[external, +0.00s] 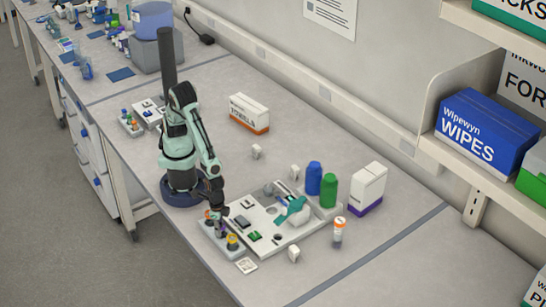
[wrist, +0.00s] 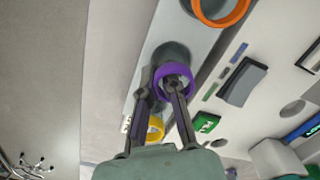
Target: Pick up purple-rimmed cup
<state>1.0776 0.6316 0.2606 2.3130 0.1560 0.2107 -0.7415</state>
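The purple-rimmed cup (wrist: 175,72) stands in the narrow grey rack (wrist: 190,38) between an orange-rimmed cup (wrist: 222,12) and a yellow-rimmed cup (wrist: 155,130). In the external view the purple-rimmed cup (external: 221,228) is small and partly hidden by my gripper (external: 217,208), which points down over the rack. In the wrist view my gripper (wrist: 162,90) has its two fingers apart. The left finger is beside the purple rim and the right finger overlaps its lower right part. I cannot tell whether either finger touches the cup.
A white board (external: 250,221) with small blocks and tools lies right of the rack. A blue bottle (external: 314,178), green bottle (external: 329,191) and an orange-labelled vial (external: 338,233) stand farther right. My base is close behind the rack; the front bench edge is near.

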